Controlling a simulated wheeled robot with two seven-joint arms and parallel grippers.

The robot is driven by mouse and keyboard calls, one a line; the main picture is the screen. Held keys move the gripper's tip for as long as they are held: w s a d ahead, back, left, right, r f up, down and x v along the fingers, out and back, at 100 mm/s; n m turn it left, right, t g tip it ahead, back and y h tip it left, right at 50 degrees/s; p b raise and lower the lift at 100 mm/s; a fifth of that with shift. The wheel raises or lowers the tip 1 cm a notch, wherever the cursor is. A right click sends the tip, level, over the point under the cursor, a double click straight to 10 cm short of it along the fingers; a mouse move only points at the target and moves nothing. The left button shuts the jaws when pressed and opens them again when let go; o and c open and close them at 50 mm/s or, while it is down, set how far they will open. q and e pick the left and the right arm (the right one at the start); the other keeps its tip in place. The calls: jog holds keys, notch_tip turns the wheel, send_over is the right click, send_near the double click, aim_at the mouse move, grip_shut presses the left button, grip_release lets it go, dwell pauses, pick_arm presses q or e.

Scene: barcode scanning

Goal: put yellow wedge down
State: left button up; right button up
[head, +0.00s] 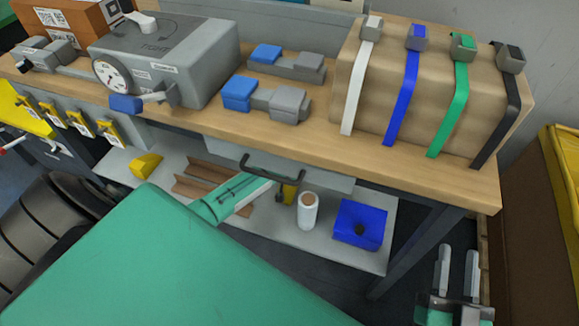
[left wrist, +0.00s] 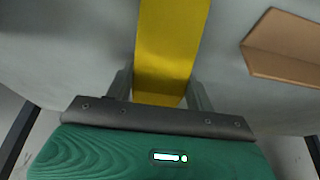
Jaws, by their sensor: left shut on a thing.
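The yellow wedge (left wrist: 165,50) stands out from between the fingers of my left gripper (left wrist: 160,92), which is shut on it, in the left wrist view. The grey lower shelf (left wrist: 60,55) is behind it. I cannot tell whether the wedge touches the shelf. My right gripper (head: 457,256) is open and empty at the lower right, beside the table leg.
Another yellow piece (head: 147,165), brown angle pieces (head: 192,188), a white roll (head: 307,211) and a blue block (head: 359,222) are on the lower shelf. The wooden tabletop (head: 330,140) above carries a grey machine (head: 165,60) and a strapped brown box (head: 385,80).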

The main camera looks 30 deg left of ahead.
aim_at(287, 186)
pick_arm(q)
jog(key=o, duration=1.1)
jog(key=shift+r, duration=0.2)
jog(key=p+v, duration=0.2)
jog(key=v, duration=0.4)
jog(key=shift+s+r+p, duration=0.15)
jog(key=shift+r+p, duration=0.1)
jog(key=shift+p, duration=0.15)
jog(key=shift+p+v, duration=0.75)
jog(key=shift+v, duration=1.9)
pick_arm(e)
jog(key=s+f+g+h, duration=0.1)
jog(key=s+f+g, duration=0.3)
jog(key=f+g, duration=0.5)
jog(key=shift+s+f+h, duration=0.3)
jog(key=shift+f+h, duration=0.1)
jog(key=shift+f, duration=1.05)
pick_arm(q)
jog(key=shift+s+f, duration=0.1)
